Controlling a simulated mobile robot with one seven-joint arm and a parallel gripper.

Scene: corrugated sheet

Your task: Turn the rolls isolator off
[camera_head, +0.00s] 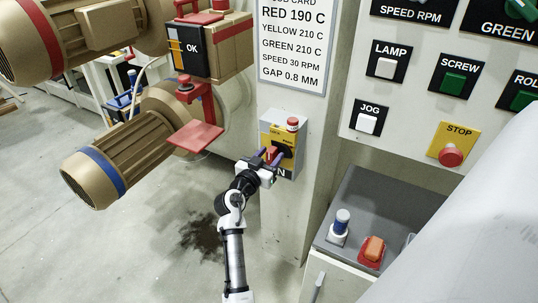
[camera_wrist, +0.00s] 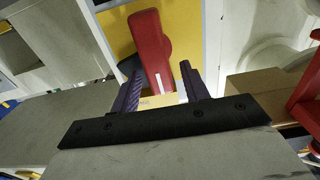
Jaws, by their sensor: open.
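The isolator (camera_head: 291,130) is a grey box with a yellow face on the post below the job card, with a small red lamp or button on its top. Its red handle (camera_wrist: 150,45) stands out from the yellow plate (camera_wrist: 186,30) in the wrist view. My gripper (camera_head: 269,155) is in front of the isolator, and its purple fingers show in the wrist view (camera_wrist: 161,85). The fingers are open, one on each side of the handle's near end. I cannot tell whether either finger touches it. The switch's lettering is partly hidden by my gripper.
A control panel with a red stop button (camera_head: 451,155) and several labelled buttons is at the right. Below it, a grey cabinet (camera_head: 375,205) carries a blue-topped item (camera_head: 341,222) and an orange-red item (camera_head: 373,249). Tan motors (camera_head: 115,165) and a red bracket (camera_head: 196,136) stand left of the isolator.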

